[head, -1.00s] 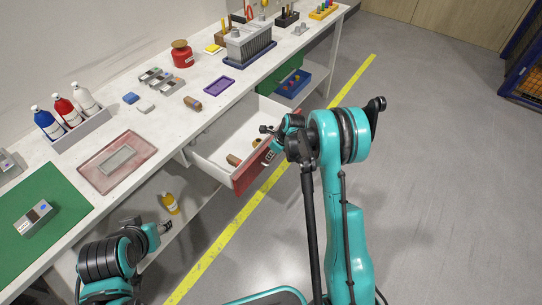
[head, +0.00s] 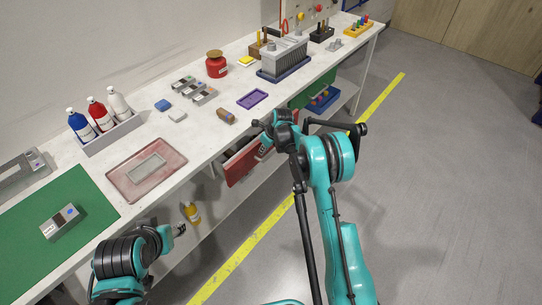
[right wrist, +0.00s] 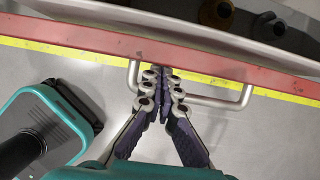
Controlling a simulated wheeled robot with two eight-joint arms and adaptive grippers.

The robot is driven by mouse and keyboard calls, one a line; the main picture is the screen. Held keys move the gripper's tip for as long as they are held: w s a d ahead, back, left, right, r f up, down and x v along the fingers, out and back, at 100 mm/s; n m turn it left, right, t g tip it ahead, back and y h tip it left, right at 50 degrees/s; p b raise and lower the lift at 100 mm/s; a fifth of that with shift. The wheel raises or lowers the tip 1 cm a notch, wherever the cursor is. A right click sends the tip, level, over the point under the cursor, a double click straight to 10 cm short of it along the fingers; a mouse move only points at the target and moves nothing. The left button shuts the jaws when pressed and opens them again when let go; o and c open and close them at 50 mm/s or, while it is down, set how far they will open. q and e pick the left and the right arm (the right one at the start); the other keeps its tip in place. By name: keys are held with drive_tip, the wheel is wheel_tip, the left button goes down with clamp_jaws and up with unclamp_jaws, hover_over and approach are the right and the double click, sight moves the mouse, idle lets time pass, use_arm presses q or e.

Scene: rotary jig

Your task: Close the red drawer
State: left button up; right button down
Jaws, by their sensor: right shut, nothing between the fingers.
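Dark round items (right wrist: 216,12) lie inside the drawer. The white table (head: 215,130) above holds bottles, a purple tray (head: 252,98) and other parts. The floor at right is clear.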

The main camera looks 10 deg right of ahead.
sight(258, 147)
drive_tip(key=shift+w+a, duration=1)
drive_tip(key=shift+w, duration=0.25)
